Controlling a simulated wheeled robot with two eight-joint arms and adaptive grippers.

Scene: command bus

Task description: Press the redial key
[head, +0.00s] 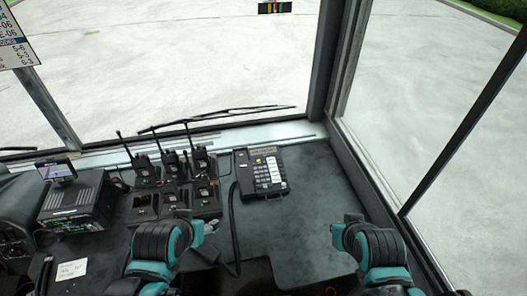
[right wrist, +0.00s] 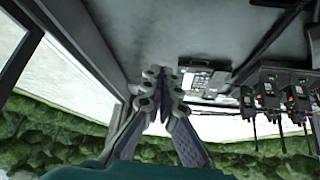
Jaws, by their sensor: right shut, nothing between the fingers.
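A dark desk telephone (head: 260,172) with a block of pale keys stands on the dark console in the head view. It shows upside down in the right wrist view (right wrist: 204,80), beyond my fingertips and a little to the right. The redial key is too small to make out among the keys. My right gripper (right wrist: 163,72) is shut and empty, apart from the phone. In the head view my right arm is right of and nearer than the phone.
Several handheld radios (head: 174,165) with upright antennas stand in chargers left of the phone. A radio unit (head: 75,205) with a small screen (head: 57,171) stands farther left. A paper note (head: 72,268) lies lower left. The windscreen frame bounds the console; the surface right of the phone is clear.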

